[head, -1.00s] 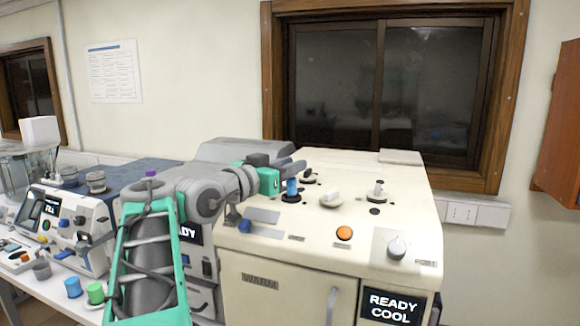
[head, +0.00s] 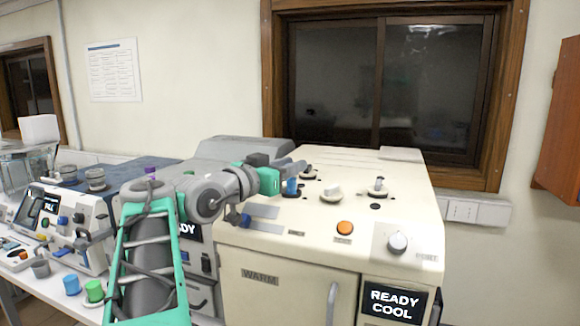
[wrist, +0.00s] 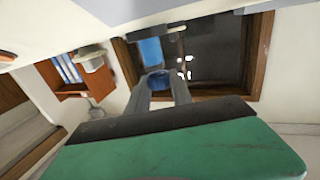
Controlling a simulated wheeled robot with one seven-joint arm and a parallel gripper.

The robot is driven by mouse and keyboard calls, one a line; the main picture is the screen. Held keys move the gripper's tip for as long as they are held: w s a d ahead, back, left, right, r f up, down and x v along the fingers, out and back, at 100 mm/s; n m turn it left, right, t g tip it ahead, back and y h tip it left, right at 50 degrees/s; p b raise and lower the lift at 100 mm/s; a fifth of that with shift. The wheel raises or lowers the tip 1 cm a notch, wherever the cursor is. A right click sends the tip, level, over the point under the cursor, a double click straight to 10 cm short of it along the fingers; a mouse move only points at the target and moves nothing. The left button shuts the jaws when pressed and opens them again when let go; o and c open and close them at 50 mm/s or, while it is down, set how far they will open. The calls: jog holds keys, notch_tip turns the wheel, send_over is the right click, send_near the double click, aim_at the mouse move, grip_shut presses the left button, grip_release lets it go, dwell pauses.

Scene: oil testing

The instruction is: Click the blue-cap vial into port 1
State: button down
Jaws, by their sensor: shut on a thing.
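My gripper (head: 296,166) is over the back left of the cream machine's top and is shut on the blue-cap vial (head: 291,187). In the wrist view blue shows between and beyond my two fingers (wrist: 158,90), with a blue cylinder (wrist: 151,50) reaching toward the machine's surface. In the head view the vial stands roughly upright at a dark round port (head: 287,195). I cannot tell how deep it sits, or read the port's number.
The cream machine (head: 300,235) carries a pale knob (head: 331,193), a second knob fitting (head: 377,187), an orange button (head: 345,228) and a dial (head: 397,243). Its display (head: 392,304) reads READY COOL. Blue (head: 72,284) and green (head: 94,291) cups stand at the lower left.

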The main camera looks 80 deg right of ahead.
jog(key=shift+f+b, duration=1.2)
jog(key=shift+f, duration=0.05)
dwell(0.5)
jog(key=c, duration=1.1)
grip_release()
jog(key=shift+o, duration=0.2)
